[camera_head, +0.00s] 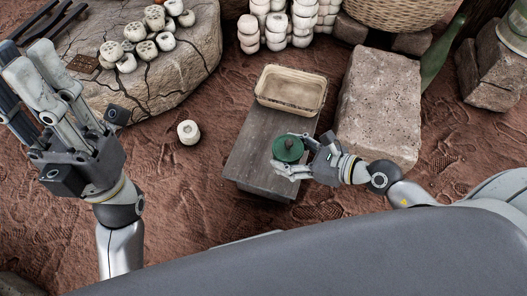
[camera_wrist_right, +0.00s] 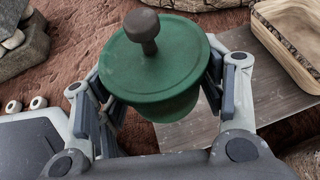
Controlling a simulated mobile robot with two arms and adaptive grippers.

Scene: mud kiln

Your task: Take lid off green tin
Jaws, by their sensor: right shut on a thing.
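The green tin (camera_head: 288,149) is on or just above the grey wooden bench (camera_head: 252,150), with its round lid (camera_wrist_right: 150,58) on top. The lid has a brown knob (camera_wrist_right: 142,27). My right gripper (camera_head: 284,157) is shut on the green tin, with fingers on both sides just below the lid's rim in the right wrist view (camera_wrist_right: 158,105). The lower part of the tin is partly hidden by the lid. My left gripper (camera_head: 32,78) is raised at the left, open and empty, far from the tin.
A rectangular wooden tray (camera_head: 291,104) lies at the bench's far end. A large stone block (camera_head: 378,105) stands close on the right. A cracked stone slab (camera_head: 180,65) bears several pale round pieces. One such piece (camera_head: 188,132) lies on bare ground left of the bench.

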